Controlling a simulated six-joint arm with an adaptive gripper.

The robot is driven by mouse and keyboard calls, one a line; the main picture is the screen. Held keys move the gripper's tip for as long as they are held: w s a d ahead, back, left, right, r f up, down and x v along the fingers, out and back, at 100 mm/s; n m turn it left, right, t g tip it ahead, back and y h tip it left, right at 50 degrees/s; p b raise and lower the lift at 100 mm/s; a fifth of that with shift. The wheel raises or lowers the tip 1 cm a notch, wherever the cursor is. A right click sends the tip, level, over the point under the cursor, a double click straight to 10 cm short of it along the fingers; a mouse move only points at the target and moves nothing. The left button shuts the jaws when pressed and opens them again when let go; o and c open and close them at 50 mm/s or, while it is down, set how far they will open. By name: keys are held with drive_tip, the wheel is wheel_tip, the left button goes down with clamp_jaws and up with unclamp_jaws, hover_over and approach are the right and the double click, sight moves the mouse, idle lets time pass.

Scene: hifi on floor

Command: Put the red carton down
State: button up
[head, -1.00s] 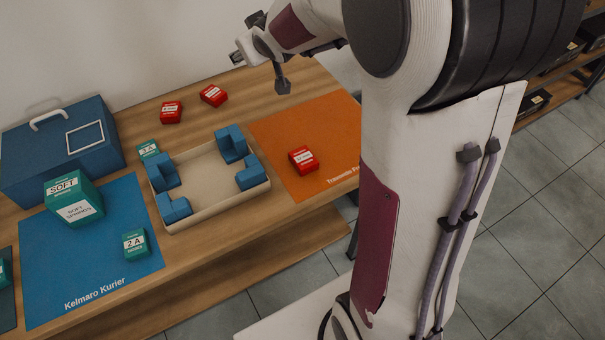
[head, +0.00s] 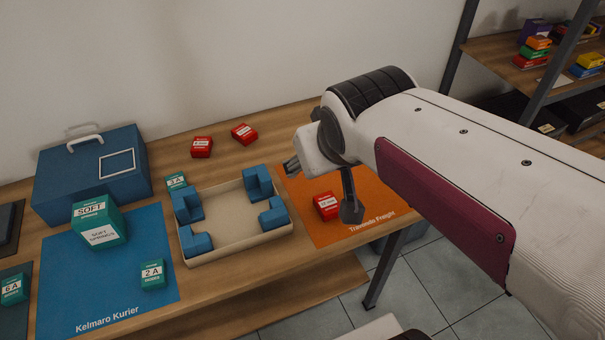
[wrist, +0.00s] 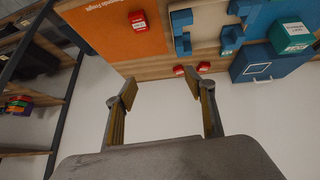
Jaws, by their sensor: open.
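A red carton (head: 327,205) with a white label rests on the orange mat (head: 305,180), marked Transvolo Freight or similar. It also shows in the wrist view (wrist: 138,20). Two more red cartons, one at the left (head: 202,147) and one at the right (head: 244,133), lie on the bare wood near the wall. My gripper (head: 318,188) is open and holds nothing. In the head view it overlaps the orange mat, one finger in front of the mat's carton. In the wrist view the spread fingers (wrist: 160,92) have no carton between them.
A cream tray (head: 238,255) with blue corner blocks stands mid-table. Left are a blue mat (head: 75,275) with green cartons and a blue case (head: 60,178). The wall is close behind; a shelf rack (head: 490,55) stands right.

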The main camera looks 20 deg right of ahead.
drive_tip(key=s+a+f+g+y, duration=0.1)
drive_tip(key=s+a+f, duration=0.1)
drive_tip(key=s, duration=0.9)
drive_tip(key=shift+a, duration=0.8)
drive_tip(key=shift+s+f, duration=0.1)
drive_tip(key=o, duration=1.3)
drive_tip(key=shift+d, duration=0.1)
drive_tip(key=w+d+f+m, duration=0.2)
drive_tip(key=w+d+m, duration=0.2)
drive_tip(key=d+m, duration=0.1)
drive_tip(key=w+d+f+m+g+y, duration=0.1)
drive_tip(key=w+d+m, duration=0.4)
drive_tip(key=d+m, duration=0.1)
drive_tip(key=w+d+f+m+g+y, duration=0.1)
drive_tip(key=w+d+f+m, duration=0.1)
drive_tip(key=w+d+m, duration=0.2)
drive_tip(key=shift+w+d+f+m, duration=0.1)
drive_tip(key=shift+d+f+m, duration=0.1)
drive_tip(key=shift+d+m, duration=0.45)
drive_tip(key=shift+w+d+f+m, duration=0.1)
drive_tip(key=shift+d+f+m, duration=0.05)
drive_tip(key=shift+d+m, duration=0.5)
